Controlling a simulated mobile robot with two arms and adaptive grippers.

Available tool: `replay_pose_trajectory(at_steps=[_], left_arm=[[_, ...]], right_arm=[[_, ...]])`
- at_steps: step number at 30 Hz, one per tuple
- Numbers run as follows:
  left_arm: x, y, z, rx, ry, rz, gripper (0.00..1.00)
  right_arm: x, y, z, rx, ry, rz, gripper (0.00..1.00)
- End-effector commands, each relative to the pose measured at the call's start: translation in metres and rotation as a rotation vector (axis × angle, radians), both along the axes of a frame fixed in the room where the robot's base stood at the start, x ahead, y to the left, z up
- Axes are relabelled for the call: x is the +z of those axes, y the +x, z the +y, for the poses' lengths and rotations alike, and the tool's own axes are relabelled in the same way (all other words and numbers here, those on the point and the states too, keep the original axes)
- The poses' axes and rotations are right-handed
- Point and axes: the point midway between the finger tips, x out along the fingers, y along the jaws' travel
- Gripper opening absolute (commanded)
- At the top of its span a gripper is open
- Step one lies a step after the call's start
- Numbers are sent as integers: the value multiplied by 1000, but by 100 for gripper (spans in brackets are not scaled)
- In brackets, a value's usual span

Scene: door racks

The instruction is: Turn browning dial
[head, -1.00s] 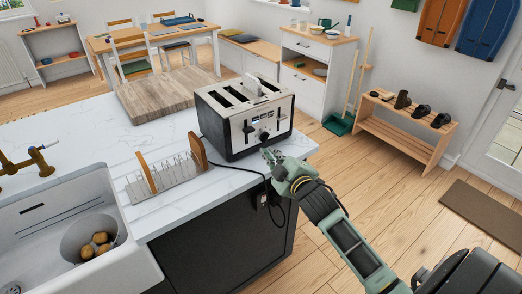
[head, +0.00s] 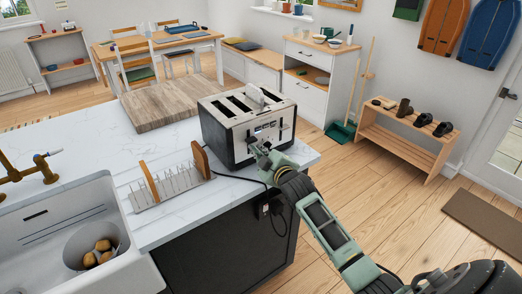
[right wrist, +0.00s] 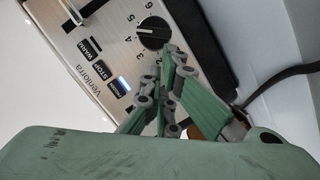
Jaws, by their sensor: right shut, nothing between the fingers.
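The toaster (head: 240,120) stands on the white marble counter, with its steel front facing me. In the right wrist view its browning dial (right wrist: 153,33) is a black round knob with numbers around it, beside a column of small buttons (right wrist: 100,68), one of them lit. My right gripper (head: 258,150) is at the toaster's front and hides part of it in the head view. In the wrist view its fingers (right wrist: 165,85) are closed with nothing between them, just below the dial. I cannot tell whether a fingertip touches the dial. My left gripper is not in view.
A toast rack (head: 170,182) stands left of the toaster, and a wooden board (head: 160,102) lies behind it. A sink (head: 60,225) with a bowl of potatoes is at the left. A black cable (head: 235,178) runs along the counter edge.

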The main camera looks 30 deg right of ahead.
Motion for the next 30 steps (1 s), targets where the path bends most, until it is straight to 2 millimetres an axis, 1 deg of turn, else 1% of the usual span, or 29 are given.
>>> replay_pose_trajectory(at_steps=[10,15,18,21,30], left_arm=[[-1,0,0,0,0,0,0],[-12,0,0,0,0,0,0],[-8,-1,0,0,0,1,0],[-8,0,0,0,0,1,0],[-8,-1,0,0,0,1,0]], right_arm=[[-1,1,0,0,-2,-1,0],[-13,1,-5,-1,-91,-4,0],[-16,1,-3,0,-101,-5,0],[-19,1,-3,-1,-100,-6,0],[-18,1,-3,-1,-99,-6,0]])
